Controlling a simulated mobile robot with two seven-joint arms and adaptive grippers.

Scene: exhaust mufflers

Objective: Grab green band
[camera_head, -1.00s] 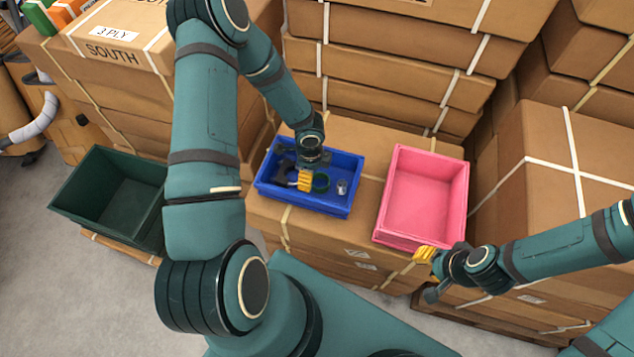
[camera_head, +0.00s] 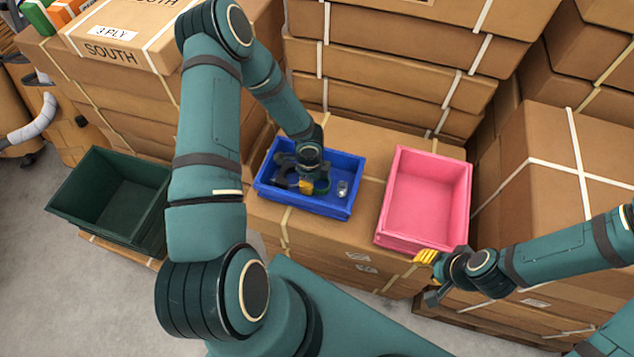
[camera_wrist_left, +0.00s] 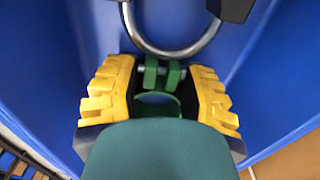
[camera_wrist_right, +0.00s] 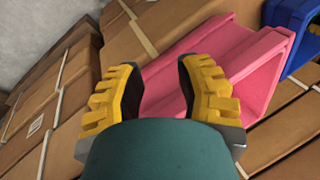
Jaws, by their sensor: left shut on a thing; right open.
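The green band (camera_wrist_left: 158,103), a ring-shaped clamp with bolted ears, sits in the blue bin, and it also shows in the head view (camera_head: 322,187). My left gripper (camera_head: 307,187) reaches down into the blue bin (camera_head: 325,207). In the left wrist view its yellow fingers (camera_wrist_left: 160,98) are on both sides of the band and shut on it; the contact is partly hidden by the wrist. My right gripper (camera_head: 428,257) is open and empty beside the near right corner of the pink bin, and its spread fingers show in the right wrist view (camera_wrist_right: 160,98).
The pink bin (camera_head: 383,215) stands to the right, and a dark green bin (camera_head: 75,213) to the left. Stacked cartons (camera_head: 390,95) rise behind.

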